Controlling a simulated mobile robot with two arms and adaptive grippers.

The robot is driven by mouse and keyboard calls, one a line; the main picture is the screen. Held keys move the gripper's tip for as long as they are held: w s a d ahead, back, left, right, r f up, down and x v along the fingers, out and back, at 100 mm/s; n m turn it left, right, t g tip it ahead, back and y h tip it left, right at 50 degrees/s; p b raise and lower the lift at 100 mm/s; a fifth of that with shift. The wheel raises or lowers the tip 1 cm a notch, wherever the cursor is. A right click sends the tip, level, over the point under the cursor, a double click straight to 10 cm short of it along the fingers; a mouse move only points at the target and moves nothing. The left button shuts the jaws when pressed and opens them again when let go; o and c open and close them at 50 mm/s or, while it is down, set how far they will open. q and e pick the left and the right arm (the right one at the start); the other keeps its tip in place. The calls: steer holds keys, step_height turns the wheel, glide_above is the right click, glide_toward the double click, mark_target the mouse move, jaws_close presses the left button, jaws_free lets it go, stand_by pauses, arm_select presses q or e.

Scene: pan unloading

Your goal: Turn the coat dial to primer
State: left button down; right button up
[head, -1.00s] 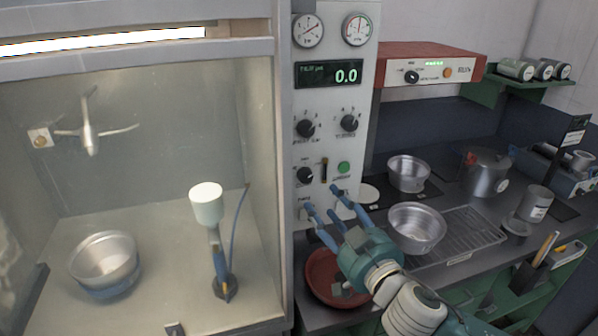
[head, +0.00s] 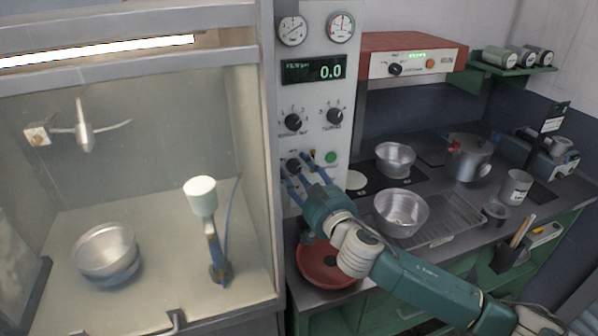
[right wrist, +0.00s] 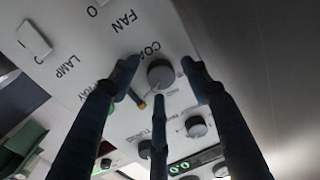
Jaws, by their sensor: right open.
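The coat dial (head: 293,166) is a dark round knob at the lower left of the grey control panel (head: 310,105). In the right wrist view the coat dial (right wrist: 160,73) shows beside the partly covered word COAT; its pointer setting cannot be read. My right gripper (head: 298,172) is in front of it, with its blue fingers open. In the right wrist view, the fingers of my right gripper (right wrist: 162,82) spread around the dial, and I cannot tell whether they touch it. My left gripper is not in view.
Two more knobs (head: 293,122) are above. A red pan (head: 313,262) and a metal pot (head: 400,212) stand on the counter below.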

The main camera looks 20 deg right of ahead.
steer(key=shift+c, duration=0.2)
steer(key=c, duration=1.1)
steer(key=shift+n+p, duration=0.3)
steer(key=shift+n, duration=0.2)
steer(key=n+p, duration=0.1)
steer(key=n, duration=0.2)
steer(key=n+p, duration=0.2)
steer(key=n, duration=0.1)
steer(key=shift+r, duration=0.1)
steer(key=n+h+p, duration=0.1)
steer(key=n+p, duration=0.1)
steer(key=n, duration=0.3)
steer(key=shift+a+g+p, duration=0.1)
steer(key=shift+g+p, duration=0.25)
steer(key=shift+g, duration=0.05)
steer(key=n+p, duration=0.2)
steer(key=n, duration=0.3)
steer(key=shift+s+n+h, duration=0.1)
steer(key=shift+n+h, duration=0.2)
steer(key=shift+a+n+p, duration=0.1)
steer(key=shift+n+p, duration=0.3)
steer(key=shift+n, duration=0.7)
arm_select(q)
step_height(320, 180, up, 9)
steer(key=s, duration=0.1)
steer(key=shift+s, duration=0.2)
arm_select(e)
steer(key=shift+n+h, duration=0.4)
steer(key=shift+n, duration=0.9)
